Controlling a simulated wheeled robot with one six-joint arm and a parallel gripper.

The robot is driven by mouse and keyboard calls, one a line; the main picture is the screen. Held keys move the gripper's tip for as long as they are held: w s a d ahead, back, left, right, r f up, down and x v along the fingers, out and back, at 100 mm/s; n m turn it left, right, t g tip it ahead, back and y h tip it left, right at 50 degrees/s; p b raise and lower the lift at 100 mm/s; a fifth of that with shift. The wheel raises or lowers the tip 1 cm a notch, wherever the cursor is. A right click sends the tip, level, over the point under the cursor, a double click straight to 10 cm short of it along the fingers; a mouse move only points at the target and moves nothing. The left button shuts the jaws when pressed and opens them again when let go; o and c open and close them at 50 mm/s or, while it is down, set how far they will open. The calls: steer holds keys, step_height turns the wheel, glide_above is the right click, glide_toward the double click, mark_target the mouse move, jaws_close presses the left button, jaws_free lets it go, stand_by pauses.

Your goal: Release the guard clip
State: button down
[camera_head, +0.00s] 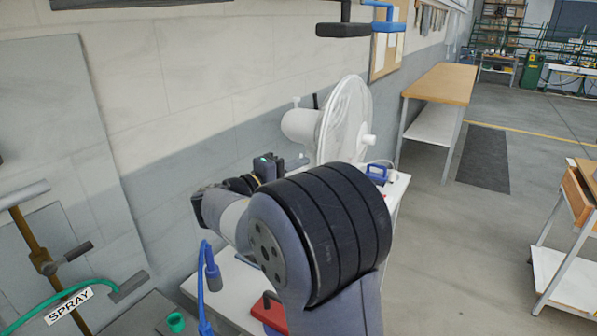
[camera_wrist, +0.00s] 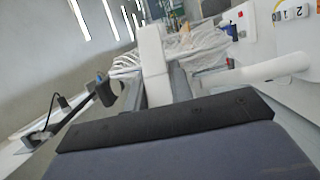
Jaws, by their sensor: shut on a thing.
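A white fan (camera_head: 345,118) with a round wire guard stands on the white table beyond my arm. In the wrist view the guard's wires (camera_wrist: 200,45) spread out ahead of my gripper (camera_wrist: 155,88). My gripper is shut on a white upright piece (camera_wrist: 152,50) that stands in front of the wires. I cannot tell for sure whether this piece is the guard clip. In the head view my arm hides the lower part of the fan, and the dark end of my gripper (camera_head: 290,163) shows only in part, close to the fan.
A red object (camera_head: 268,312) and a blue-handled object (camera_head: 376,172) are on the white table. A blue hose (camera_head: 205,275) hangs at its left.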

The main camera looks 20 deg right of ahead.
steer(key=shift+w+a+m+g+b, duration=0.1)
steer(key=shift+a+m+g+b, duration=0.05)
steer(key=shift+m+g+b, duration=0.3)
steer(key=c, duration=1.2)
jaws_free()
steer(key=shift+c, duration=0.2)
steer(key=b+v, duration=0.2)
steer(key=v, duration=0.8)
steer(key=shift+a, duration=0.4)
steer(key=shift+n, duration=0.25)
steer(key=p+x, duration=0.2)
steer(key=x, duration=0.9)
steer(key=shift+r+p, duration=0.1)
steer(key=shift+p, duration=0.3)
steer(key=shift+s+t, duration=0.2)
steer(key=shift+t, duration=0.25)
